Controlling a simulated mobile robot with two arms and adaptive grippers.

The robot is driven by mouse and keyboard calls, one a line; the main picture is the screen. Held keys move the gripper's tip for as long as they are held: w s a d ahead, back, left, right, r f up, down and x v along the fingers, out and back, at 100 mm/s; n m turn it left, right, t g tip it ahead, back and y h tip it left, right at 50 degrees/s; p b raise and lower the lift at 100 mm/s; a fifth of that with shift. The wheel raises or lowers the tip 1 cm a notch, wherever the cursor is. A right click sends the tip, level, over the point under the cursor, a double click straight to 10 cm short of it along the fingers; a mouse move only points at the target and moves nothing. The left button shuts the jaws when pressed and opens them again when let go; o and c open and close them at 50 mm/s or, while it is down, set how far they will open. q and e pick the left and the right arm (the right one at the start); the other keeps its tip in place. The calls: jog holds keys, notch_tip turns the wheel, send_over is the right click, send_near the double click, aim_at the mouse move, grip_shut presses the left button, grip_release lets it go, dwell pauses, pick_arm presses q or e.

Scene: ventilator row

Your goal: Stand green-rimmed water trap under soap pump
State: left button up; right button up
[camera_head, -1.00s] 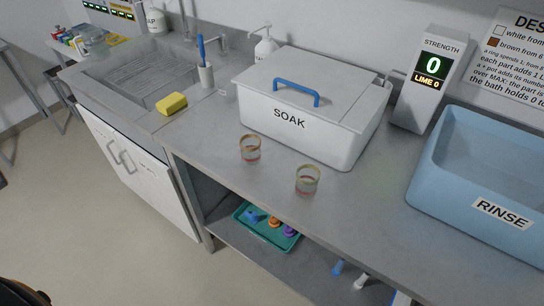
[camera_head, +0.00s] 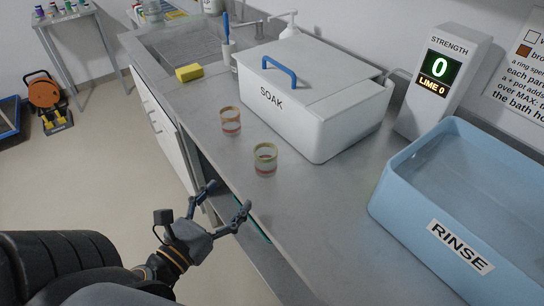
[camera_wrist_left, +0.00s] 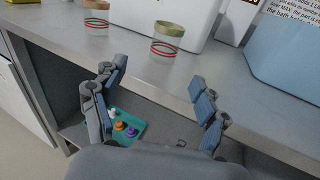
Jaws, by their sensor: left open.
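The green-rimmed water trap (camera_head: 265,158) is a clear cup with red bands, upright near the counter's front edge; it also shows in the left wrist view (camera_wrist_left: 167,40). A similar trap with an orange-brown rim (camera_head: 230,121) stands behind it to the left. A white pump bottle (camera_head: 289,28) stands behind the SOAK box, its lower part hidden. Another white bottle (camera_head: 212,5) by the sink is cut off at the top; its label was partly readable earlier. My left gripper (camera_head: 230,196) is open and empty, in front of the counter edge, short of the green-rimmed trap. My right gripper is out of view.
The lidded SOAK box (camera_head: 320,128) and blue RINSE basin (camera_head: 395,205) flank the bare counter (camera_head: 320,210). A yellow sponge (camera_head: 189,73) lies by the sink. A strength display (camera_head: 437,75) reads 0. A teal tray (camera_wrist_left: 128,129) with small parts is on the shelf below.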

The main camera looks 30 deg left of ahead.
aim_at(260, 160)
pick_arm(q)
jog(key=shift+n, duration=0.4)
jog(key=w, duration=0.2)
jog(key=w+r+p, duration=0.1)
jog(key=w, duration=0.2)
jog(key=w+r+p, duration=0.1)
jog(key=w, duration=0.2)
jog(key=shift+w+d, duration=0.25)
jog(key=shift+w+d+r+p, duration=0.15)
jog(key=shift+w+p, duration=0.3)
jog(key=shift+w, duration=0.75)
jog(key=shift+w+d+p, duration=0.15)
jog(key=shift+w+p, duration=0.25)
jog(key=shift+w, duration=1.2)
jog(key=shift+c, duration=0.6)
jog(key=c, duration=1)
jog(key=shift+c, duration=0.3)
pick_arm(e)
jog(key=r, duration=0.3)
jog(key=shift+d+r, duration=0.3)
